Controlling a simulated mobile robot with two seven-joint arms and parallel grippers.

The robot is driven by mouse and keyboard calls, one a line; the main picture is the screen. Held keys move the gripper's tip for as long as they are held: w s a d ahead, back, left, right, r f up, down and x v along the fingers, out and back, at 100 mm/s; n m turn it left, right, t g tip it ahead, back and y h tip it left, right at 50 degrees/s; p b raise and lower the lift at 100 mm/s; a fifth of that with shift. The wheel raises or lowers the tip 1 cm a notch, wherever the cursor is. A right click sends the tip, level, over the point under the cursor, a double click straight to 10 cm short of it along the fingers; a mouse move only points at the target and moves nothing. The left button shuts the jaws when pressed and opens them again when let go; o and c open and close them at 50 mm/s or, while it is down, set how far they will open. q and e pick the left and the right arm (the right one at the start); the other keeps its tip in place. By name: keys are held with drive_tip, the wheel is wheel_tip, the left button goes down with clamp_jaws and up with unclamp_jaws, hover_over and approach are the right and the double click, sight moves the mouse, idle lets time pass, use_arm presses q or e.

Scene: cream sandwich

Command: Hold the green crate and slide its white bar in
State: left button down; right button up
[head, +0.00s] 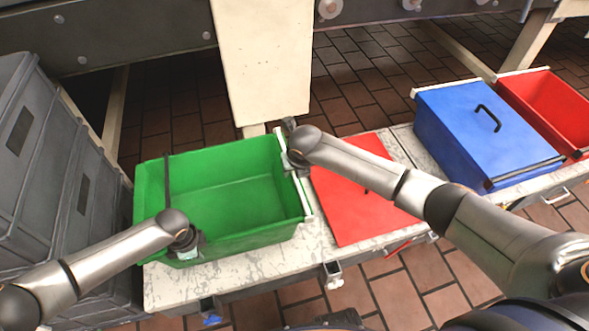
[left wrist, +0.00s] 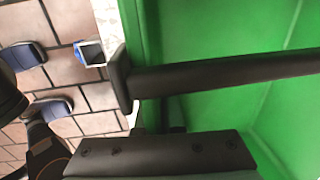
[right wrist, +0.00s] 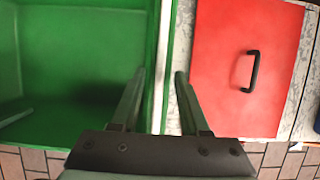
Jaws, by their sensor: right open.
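The green crate (head: 220,160) stands open on the left of the pale worktop. A thin white bar (head: 304,192) runs along its right edge; it also shows in the right wrist view (right wrist: 168,60). My right gripper (head: 295,150) is open at that edge, its fingers (right wrist: 157,95) on either side of the crate's right wall and the white bar. My left gripper (head: 185,245) is at the crate's near left wall, by a dark bar (left wrist: 220,76) that crosses the crate. Its fingertips are mostly hidden behind that bar, so its grip is unclear.
A blue box (head: 455,125) and another red box (head: 555,100) stand further right. Grey crates (head: 50,190) are stacked close on the left. A cream post (head: 262,60) rises behind.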

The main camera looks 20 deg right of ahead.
drive_tip(key=shift+c, duration=0.2)
clamp_jaws()
idle(1.1)
